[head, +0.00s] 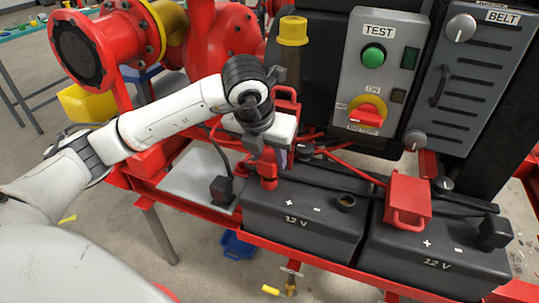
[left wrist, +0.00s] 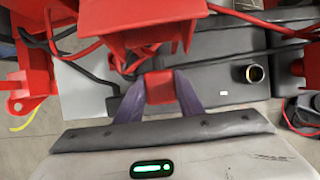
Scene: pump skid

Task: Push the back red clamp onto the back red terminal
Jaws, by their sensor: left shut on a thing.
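My left gripper (head: 268,160) reaches down over the left 12 V battery (head: 300,228), at its back left corner. In the left wrist view its two purple fingers (left wrist: 160,95) are closed on the red clamp (left wrist: 160,86). The clamp's lower red part (head: 268,183) shows below the gripper in the head view, low at the battery's top. The back red terminal is hidden under the clamp and gripper, so I cannot tell whether the clamp is seated on it. My right gripper is not in view.
A raised red cover (head: 287,97) stands close behind the gripper. Another red cover (head: 408,200) sits on the right battery (head: 440,262). A black clamp (head: 222,189) lies left of the left battery. Red cables run behind. The grey TEST panel (head: 378,85) rises at the back.

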